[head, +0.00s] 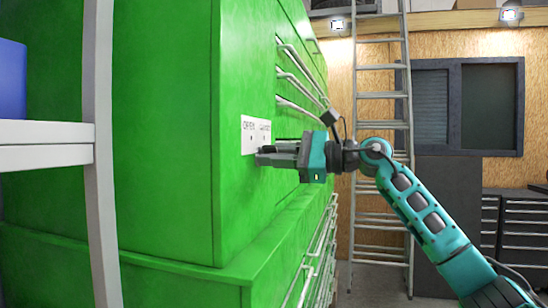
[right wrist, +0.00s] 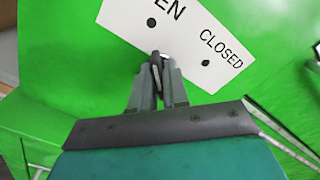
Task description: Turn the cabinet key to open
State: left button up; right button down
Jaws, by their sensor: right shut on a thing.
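The green cabinet (head: 165,120) fills the left and middle of the head view. A white label plate (head: 256,128) on its side is marked open and closed, with a dark dot under each word. In the right wrist view the same label plate (right wrist: 185,50) looks tilted. My right gripper (head: 260,152) is at the plate's lower edge. In the right wrist view its fingertips (right wrist: 158,75) are shut on the small metal key (right wrist: 157,57). The key is mostly hidden between the fingers, so I cannot tell its exact angle. My left gripper is not in view.
White drawer handles (head: 297,85) stick out from the cabinet beyond and below my right gripper. A white shelf (head: 45,132) with a blue container (head: 12,80) stands at the left. A ladder (head: 382,125) leans at the back. The space right of the cabinet holds my right arm.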

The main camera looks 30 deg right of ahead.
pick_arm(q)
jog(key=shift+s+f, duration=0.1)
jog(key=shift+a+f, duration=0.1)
pick_arm(e)
jog(key=c, duration=1.2)
grip_release()
jog(key=shift+c, duration=0.2)
pick_arm(q)
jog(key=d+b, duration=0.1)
jog(key=b, duration=0.1)
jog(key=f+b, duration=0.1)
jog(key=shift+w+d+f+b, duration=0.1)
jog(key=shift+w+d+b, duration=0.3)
pick_arm(e)
jog(key=v, duration=1.3)
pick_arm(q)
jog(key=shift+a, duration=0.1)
pick_arm(e)
jog(key=shift+w, duration=0.1)
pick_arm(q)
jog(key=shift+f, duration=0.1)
